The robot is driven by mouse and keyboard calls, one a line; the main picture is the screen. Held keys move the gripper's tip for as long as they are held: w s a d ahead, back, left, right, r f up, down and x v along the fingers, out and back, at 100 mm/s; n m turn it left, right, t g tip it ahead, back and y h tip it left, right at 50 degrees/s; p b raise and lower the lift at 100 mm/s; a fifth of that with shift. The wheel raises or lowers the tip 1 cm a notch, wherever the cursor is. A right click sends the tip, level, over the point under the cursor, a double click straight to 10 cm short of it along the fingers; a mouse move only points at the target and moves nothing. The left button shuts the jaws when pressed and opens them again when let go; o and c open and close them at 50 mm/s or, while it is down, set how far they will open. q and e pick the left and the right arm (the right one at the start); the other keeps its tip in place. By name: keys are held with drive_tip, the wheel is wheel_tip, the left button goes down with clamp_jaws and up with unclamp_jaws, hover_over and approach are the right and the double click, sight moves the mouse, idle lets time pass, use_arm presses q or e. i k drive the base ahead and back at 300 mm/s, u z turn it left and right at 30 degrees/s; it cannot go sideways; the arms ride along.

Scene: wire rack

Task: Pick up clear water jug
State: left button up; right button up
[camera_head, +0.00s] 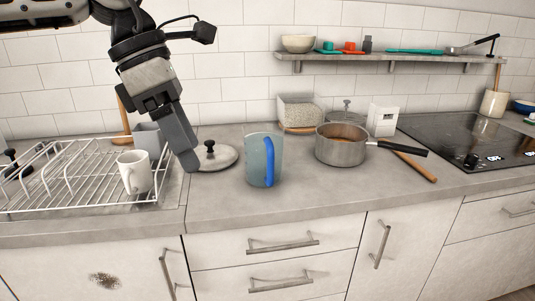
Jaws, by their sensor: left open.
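The clear water jug (258,160) stands upright on the grey counter, a see-through bluish body with a blue handle on its right front side. My left gripper (190,165) comes down from the upper left and points at the counter, left of the jug and apart from it. It is open and holds nothing that I can see; the gap between its fingers is not clear from this side. My right gripper is not in view.
A wire rack (60,199) with a white mug (134,172) stands at the left. A pot lid (216,156) lies behind the gripper. A saucepan (341,150) with a black handle stands right of the jug. The counter front is clear.

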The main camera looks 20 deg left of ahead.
sight(263, 139)
drive_tip(key=i, duration=0.9)
